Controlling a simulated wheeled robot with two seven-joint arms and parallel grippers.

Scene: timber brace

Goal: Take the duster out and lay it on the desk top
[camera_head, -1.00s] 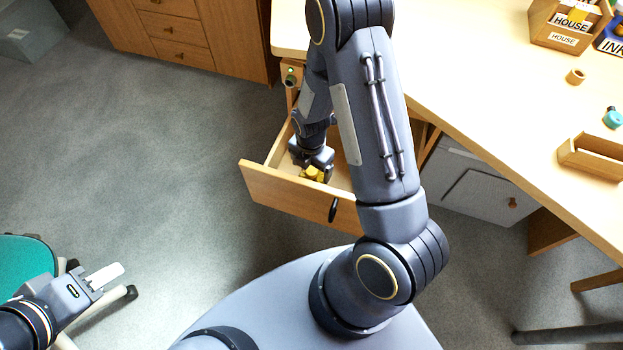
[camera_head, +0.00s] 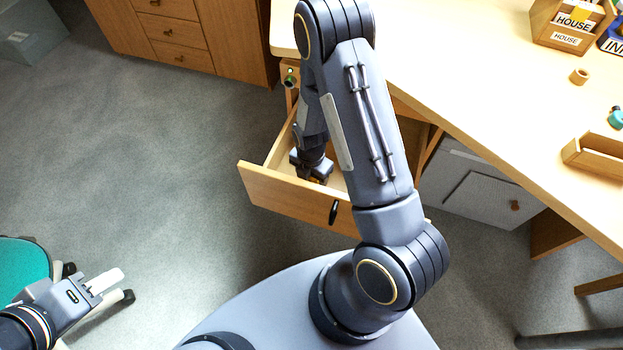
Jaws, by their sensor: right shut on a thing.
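The open drawer (camera_head: 290,196) sticks out from under the desk top (camera_head: 455,75). My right gripper (camera_head: 319,181) reaches down inside the drawer, behind its front panel, and is shut on the duster. The duster is almost wholly hidden by the gripper and the drawer front; the earlier frame shows it as a small yellow thing. My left gripper (camera_head: 104,281) is at the lower left, over the floor and away from the drawer.
A wooden tray (camera_head: 594,157), a small wooden ring (camera_head: 579,76), a teal item (camera_head: 616,118) and a labelled wooden box (camera_head: 562,28) stand on the right of the desk top. Its left and middle parts look clear. A teal chair (camera_head: 22,270) is at the lower left.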

